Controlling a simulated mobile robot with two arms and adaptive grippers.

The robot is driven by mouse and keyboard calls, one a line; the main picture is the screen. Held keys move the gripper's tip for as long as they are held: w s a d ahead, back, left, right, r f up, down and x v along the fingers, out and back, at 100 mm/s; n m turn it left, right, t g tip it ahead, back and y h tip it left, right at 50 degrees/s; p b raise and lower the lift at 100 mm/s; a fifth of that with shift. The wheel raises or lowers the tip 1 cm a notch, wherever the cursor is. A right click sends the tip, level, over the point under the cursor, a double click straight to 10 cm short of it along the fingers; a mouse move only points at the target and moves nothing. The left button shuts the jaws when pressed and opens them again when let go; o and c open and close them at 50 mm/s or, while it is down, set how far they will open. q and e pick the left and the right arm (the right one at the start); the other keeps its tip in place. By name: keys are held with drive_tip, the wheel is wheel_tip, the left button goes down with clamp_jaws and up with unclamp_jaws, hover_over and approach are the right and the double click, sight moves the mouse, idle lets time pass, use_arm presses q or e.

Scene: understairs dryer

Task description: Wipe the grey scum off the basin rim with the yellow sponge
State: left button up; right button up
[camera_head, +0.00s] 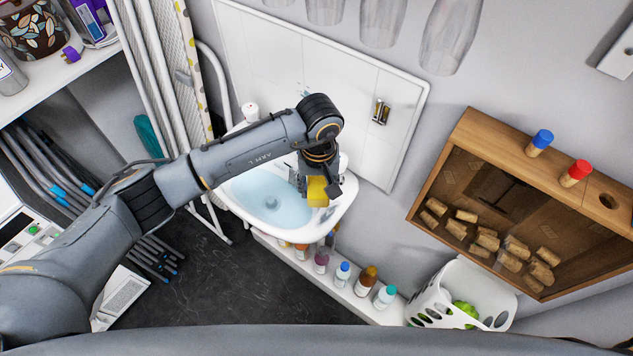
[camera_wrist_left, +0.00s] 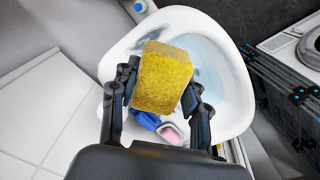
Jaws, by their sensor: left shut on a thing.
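The yellow sponge (camera_head: 317,191) is held by my left gripper (camera_head: 321,188) above the right part of the white basin (camera_head: 330,221). In the left wrist view the sponge (camera_wrist_left: 163,78) sits between both fingers, in front of the basin (camera_wrist_left: 232,112). The fingers are shut on its sides. I cannot tell whether the sponge touches the rim. Pale blue water (camera_head: 262,200) shows in the bowl. My right gripper is not in view.
Several bottles (camera_head: 342,273) stand on a low ledge below the basin. A blue object (camera_wrist_left: 147,120) and a pink one (camera_wrist_left: 171,133) show near the sponge. A white basket (camera_head: 485,281) and wooden box (camera_head: 476,128) are at right. Folded racks (camera_head: 150,85) stand at left.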

use_arm(q)
drive_tip(key=shift+s+d+f+b, duration=0.1)
drive_tip(key=shift+f+b, duration=0.2)
drive_tip(key=shift+f, duration=0.8)
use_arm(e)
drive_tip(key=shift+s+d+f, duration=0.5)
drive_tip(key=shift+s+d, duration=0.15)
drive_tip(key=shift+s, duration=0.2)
